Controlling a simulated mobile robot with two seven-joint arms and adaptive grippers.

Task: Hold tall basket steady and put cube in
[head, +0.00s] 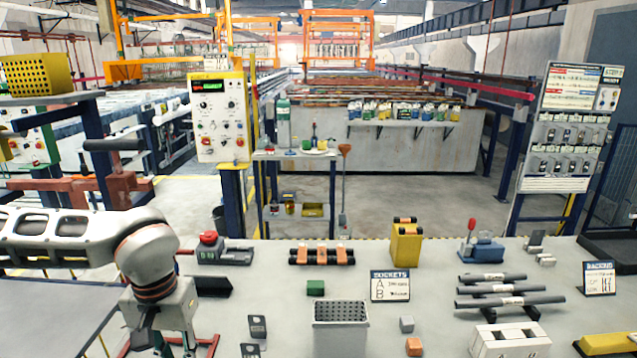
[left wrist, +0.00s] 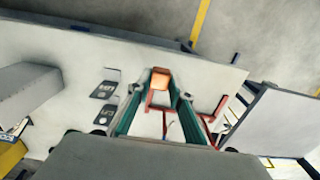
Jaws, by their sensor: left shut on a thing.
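The tall grey basket (head: 340,340), with dark holes showing in its top, stands upright on the table at front centre. A tall grey block at the left of the left wrist view (left wrist: 32,90) looks like the same basket. My left gripper (head: 163,345) is left of the basket, apart from it, its tips cut off by the frame edge. In the left wrist view my left gripper (left wrist: 160,98) is shut on an orange cube (left wrist: 159,80) at its fingertips. Other cubes lie on the table: green (head: 315,287), grey (head: 407,325) and orange (head: 413,346). My right gripper is out of view.
A sign (head: 390,286) stands behind the basket. Dark cards (head: 257,327) stand between the gripper and basket. A red frame (left wrist: 188,103) lies below the left gripper. Grey bars (head: 500,290) and a white block (head: 510,342) are at right.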

